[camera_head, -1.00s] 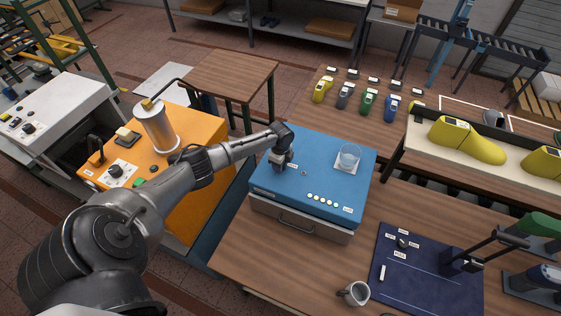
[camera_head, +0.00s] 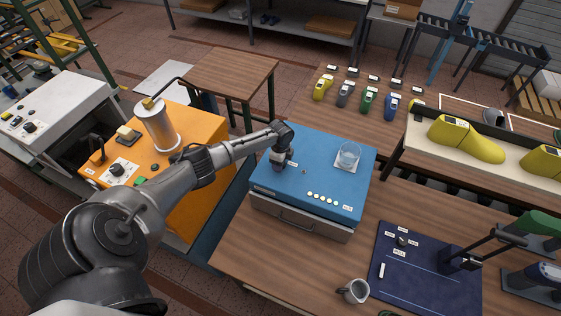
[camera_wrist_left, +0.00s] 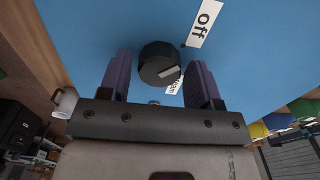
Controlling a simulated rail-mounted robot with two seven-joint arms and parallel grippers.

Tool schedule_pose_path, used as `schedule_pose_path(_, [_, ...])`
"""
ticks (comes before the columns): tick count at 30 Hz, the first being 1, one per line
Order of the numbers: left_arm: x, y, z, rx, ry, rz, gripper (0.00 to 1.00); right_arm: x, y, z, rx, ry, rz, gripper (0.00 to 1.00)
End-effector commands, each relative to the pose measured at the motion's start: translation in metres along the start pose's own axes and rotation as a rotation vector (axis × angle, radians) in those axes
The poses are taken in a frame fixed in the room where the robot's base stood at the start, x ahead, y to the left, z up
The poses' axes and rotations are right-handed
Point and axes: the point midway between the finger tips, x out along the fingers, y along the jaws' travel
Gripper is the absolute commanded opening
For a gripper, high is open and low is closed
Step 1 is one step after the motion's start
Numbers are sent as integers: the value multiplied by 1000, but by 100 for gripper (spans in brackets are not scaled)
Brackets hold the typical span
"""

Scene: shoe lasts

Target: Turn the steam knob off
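A round black knob (camera_wrist_left: 158,63) with a pale pointer line is on the blue top of a box (camera_head: 330,186). In the left wrist view, a white "off" label (camera_wrist_left: 205,22) is at its upper right, and a second, partly hidden label (camera_wrist_left: 175,85) is at its lower right. My left gripper (camera_head: 280,165) is over the box's far left part. Its two purple fingers are open, one on each side of the knob, with small gaps visible. The gripper hides the knob in the head view. My right gripper is not in view.
A glass beaker (camera_head: 349,156) stands on a white pad on the blue box, right of my gripper. A mug (camera_head: 355,291) and a dark blue mat (camera_head: 425,290) are on the table.

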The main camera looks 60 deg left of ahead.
Motion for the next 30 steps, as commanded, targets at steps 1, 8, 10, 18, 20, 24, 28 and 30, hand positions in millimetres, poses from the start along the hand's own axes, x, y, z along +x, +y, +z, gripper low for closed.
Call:
schedule_pose_path(1, [0,0,0,1,0,0,62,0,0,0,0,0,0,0])
schedule_pose_path(8, [1,0,0,1,-1,0,68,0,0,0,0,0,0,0])
schedule_pose_path(10, [0,0,0,2,-1,0,68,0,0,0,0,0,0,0])
schedule_pose_path(18, [-28,0,1,4,-1,-4,68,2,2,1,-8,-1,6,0])
schedule_pose_path(20, [-40,-1,1,4,0,-5,68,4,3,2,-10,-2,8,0])
schedule_pose_path(24, [-68,-1,1,3,-1,-5,68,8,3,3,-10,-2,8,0])
schedule_pose_path(28, [-92,-1,0,3,0,-4,68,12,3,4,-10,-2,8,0])
schedule_pose_path(30, [-103,0,0,2,-1,-3,68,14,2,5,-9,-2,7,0])
